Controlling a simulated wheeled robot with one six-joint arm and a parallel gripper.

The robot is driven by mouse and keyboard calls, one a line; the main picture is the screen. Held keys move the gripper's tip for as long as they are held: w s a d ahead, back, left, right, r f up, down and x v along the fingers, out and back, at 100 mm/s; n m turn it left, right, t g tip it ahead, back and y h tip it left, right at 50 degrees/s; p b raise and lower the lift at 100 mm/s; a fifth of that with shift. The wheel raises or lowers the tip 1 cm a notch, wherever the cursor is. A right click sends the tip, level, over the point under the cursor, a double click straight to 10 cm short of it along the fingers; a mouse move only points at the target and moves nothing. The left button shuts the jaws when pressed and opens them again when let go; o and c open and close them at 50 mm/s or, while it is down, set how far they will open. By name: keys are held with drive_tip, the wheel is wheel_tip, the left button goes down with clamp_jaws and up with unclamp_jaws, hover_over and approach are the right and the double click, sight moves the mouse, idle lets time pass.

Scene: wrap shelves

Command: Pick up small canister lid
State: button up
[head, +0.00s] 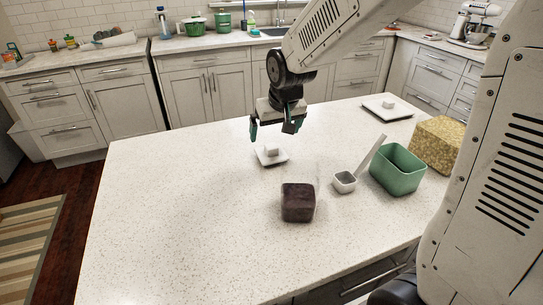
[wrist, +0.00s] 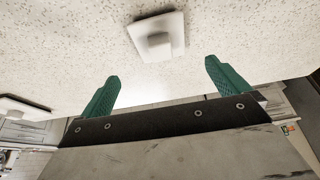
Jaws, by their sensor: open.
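A small white square lid with a raised knob (head: 270,159) lies on the countertop, knob up. It also shows at the top of the wrist view (wrist: 173,25). My gripper (head: 272,130) is open and empty, pointing down above this lid and apart from it. In the wrist view, its two green fingers (wrist: 162,72) are spread wide, with the lid beyond their tips. A second, larger white lid with a knob (head: 376,110) lies at the back right of the counter. It shows at the left edge of the wrist view (wrist: 12,112).
A clear canister with a dark block inside (head: 298,203) stands in front of the small lid. A white scoop (head: 345,183), a green open container (head: 398,176) and a yellow patterned block (head: 438,143) stand to the right. The counter's left side (head: 170,210) is clear.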

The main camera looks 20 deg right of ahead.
sight(272, 146)
drive_tip(key=x, duration=0.7)
drive_tip(key=shift+s+a+f, duration=0.15)
drive_tip(key=shift+f, duration=0.25)
drive_tip(key=c, duration=1.1)
